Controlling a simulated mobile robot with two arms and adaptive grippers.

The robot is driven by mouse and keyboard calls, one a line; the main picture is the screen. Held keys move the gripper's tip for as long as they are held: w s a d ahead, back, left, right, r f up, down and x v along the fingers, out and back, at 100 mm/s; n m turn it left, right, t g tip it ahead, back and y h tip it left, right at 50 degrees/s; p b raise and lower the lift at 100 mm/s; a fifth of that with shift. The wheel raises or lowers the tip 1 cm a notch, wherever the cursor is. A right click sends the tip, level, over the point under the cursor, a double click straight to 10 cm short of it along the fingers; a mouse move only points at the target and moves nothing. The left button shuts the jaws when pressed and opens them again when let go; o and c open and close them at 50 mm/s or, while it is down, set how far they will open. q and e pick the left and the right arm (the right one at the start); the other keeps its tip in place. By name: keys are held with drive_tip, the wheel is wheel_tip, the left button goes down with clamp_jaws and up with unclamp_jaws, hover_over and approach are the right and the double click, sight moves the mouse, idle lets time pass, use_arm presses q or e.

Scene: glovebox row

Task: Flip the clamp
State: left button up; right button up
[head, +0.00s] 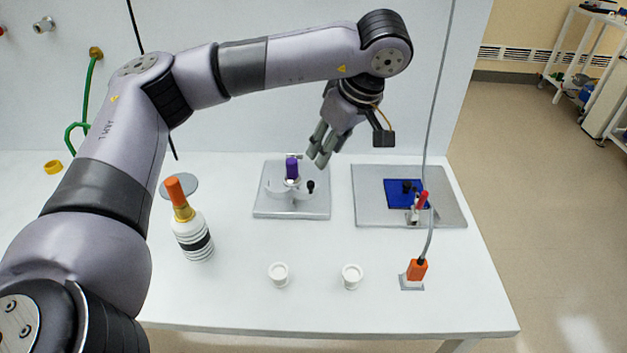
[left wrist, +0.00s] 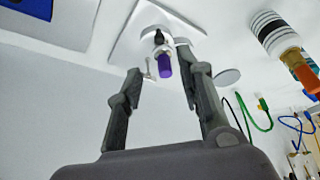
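A clamp with an upright purple handle (head: 292,168) stands on a grey plate (head: 262,208) near the middle of the table. A black-tipped part sits at its right. In the left wrist view the purple handle (left wrist: 164,66) appears between and beyond the fingertips. My left gripper (head: 318,152) is open and empty, above and to the right of the handle, apart from it. Another clamp with a red handle (head: 422,200) stands tilted on the right plate (head: 445,215), beside a blue square (head: 398,187). My right gripper is not in view.
A striped bottle with an orange cap (head: 192,236) stands left of the plates. Two white cups (head: 279,274) (head: 352,276) and an orange plug with a cable (head: 416,269) are near the front. A grey disc (head: 180,187) lies behind the bottle.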

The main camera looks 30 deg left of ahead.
sight(311, 183)
use_arm(q)
drive_tip(key=x, duration=1.1)
drive_tip(key=shift+w+a+f, duration=0.1)
drive_tip(key=shift+a+f, duration=0.05)
drive_tip(key=shift+f, duration=0.15)
clamp_jaws()
